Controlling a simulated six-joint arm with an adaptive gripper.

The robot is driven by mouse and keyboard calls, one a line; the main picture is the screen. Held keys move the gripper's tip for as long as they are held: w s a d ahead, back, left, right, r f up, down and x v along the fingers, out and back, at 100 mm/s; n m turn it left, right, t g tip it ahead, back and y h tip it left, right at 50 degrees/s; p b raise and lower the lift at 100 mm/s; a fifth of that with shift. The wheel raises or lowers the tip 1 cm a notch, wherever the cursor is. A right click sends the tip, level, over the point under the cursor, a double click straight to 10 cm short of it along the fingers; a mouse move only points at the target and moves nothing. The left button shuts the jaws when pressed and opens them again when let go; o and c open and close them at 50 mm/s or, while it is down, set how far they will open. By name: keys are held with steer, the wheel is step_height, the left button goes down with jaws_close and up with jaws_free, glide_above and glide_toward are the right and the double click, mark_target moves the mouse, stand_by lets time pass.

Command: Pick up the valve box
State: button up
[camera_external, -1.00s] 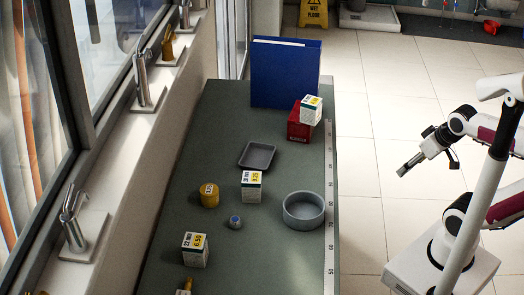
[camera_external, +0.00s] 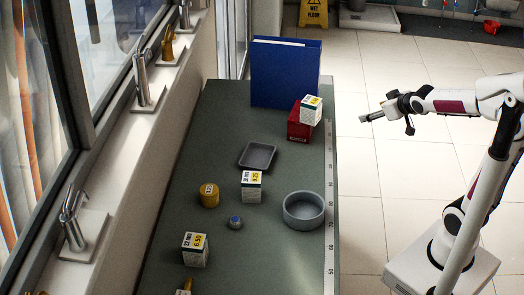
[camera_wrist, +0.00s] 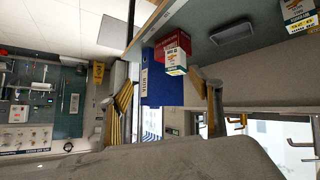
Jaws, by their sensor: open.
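Three similar white boxes with yellow labels are on the green bench; I cannot read which is the valve box. One white box (camera_external: 311,110) rests on a red box (camera_external: 299,126) near the blue binder. Another white box (camera_external: 251,187) stands mid-bench, and a third white box (camera_external: 195,250) is nearer the front left. In the wrist view, the box by the red one (camera_wrist: 175,63) shows near the middle, and another white box (camera_wrist: 300,14) at the top right. My gripper (camera_external: 365,118) is open and empty, in the air right of the bench, apart from all boxes.
A blue binder (camera_external: 285,75) stands at the bench's far end. A grey tray (camera_external: 258,156), yellow tin (camera_external: 209,196), small round item (camera_external: 235,222) and grey bowl (camera_external: 304,223) share the bench. A ruler strip (camera_external: 330,230) runs along its right edge. Taps line the window ledge.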

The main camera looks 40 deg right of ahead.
steer(key=w+d+t, duration=0.2)
steer(key=w, duration=0.7)
steer(key=n+t+y, duration=0.3)
steer(key=y, duration=0.1)
glide_above(319, 112)
steer(key=s+d, duration=0.2)
steer(key=s, duration=0.3)
step_height(319, 112, down, 8)
steer(key=f+y, duration=0.1)
steer(key=f+t+y, duration=0.1)
steer(key=f, duration=0.1)
steer(key=w+f+n+y, duration=0.1)
steer(key=f, duration=0.1)
steer(key=shift+a+f+y, duration=0.15)
steer(key=shift+a+y, duration=0.05)
steer(key=shift+y, duration=0.2)
steer(key=shift+s+a+f+t+y, duration=0.1)
steer(key=shift+s+f+t+y, duration=0.15)
steer(key=shift+f+y, duration=0.45)
steer(key=shift+w, duration=0.1)
steer(key=shift+x, duration=1.25)
steer(key=shift+w, duration=0.1)
steer(key=shift+r+x, duration=0.15)
steer(key=shift+x, duration=1.1)
steer(key=shift+r+x, duration=0.2)
steer(key=shift+x, duration=1.1)
